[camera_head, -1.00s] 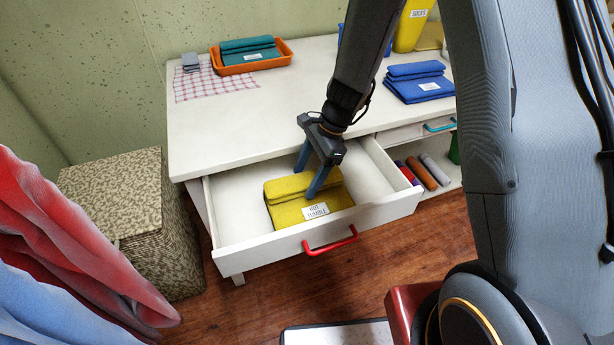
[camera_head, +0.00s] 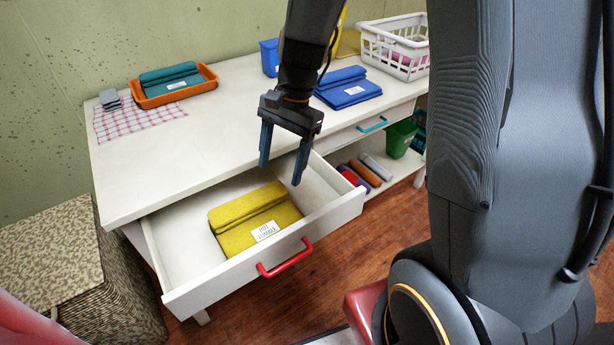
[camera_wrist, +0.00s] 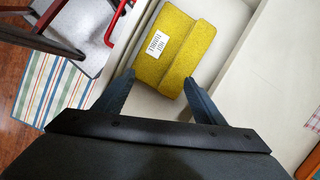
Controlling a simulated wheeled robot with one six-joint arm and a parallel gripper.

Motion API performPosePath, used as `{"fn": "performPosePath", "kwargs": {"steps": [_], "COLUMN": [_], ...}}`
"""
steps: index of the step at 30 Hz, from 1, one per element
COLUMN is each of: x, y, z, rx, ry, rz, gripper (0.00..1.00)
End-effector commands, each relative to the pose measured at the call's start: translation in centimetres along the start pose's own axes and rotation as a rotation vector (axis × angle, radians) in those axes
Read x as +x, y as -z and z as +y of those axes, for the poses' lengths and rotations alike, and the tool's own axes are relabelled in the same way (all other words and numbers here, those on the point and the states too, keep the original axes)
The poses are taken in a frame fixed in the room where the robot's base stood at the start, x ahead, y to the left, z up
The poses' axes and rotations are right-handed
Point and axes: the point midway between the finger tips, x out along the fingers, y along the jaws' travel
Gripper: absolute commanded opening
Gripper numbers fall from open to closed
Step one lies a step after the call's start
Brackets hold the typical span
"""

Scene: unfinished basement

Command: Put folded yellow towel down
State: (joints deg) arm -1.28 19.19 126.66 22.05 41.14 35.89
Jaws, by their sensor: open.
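The folded yellow towel (camera_head: 250,222) lies flat in the open white drawer (camera_head: 325,222), with a white label reading "HOT TUMBLE" on its front. My gripper (camera_head: 281,174) is open and empty above the drawer, up and to the right of the towel and apart from it.
The tabletop (camera_head: 215,130) holds an orange tray (camera_head: 208,92) with teal towels, a checked cloth (camera_head: 135,122), blue towels (camera_head: 347,92) and a white basket (camera_head: 400,62). Rolled items (camera_head: 362,172) and a green bin (camera_head: 400,138) sit on the lower shelf. A patterned hamper (camera_head: 60,260) stands left.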

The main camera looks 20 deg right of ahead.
Motion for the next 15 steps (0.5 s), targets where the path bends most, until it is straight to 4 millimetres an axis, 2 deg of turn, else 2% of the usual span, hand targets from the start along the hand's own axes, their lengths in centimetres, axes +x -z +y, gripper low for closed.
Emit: {"fn": "performPosePath", "kwargs": {"steps": [1,3,7,12,15], "x": [-0.8,-1.6,-2.4,-2.8,-2.9], "y": [-0.5,-0.9,-1.6,-2.1,-2.1], "z": [2.2,5.1,9.5,12.6,13.1], "rx": [-0.128,-0.318,-0.626,-0.861,-0.904], "ry": [-0.017,-0.049,-0.113,-0.169,-0.180], "rz": [0.040,0.091,0.161,0.203,0.210], "gripper": [0.64,0.64,0.64,0.64,0.64]}}
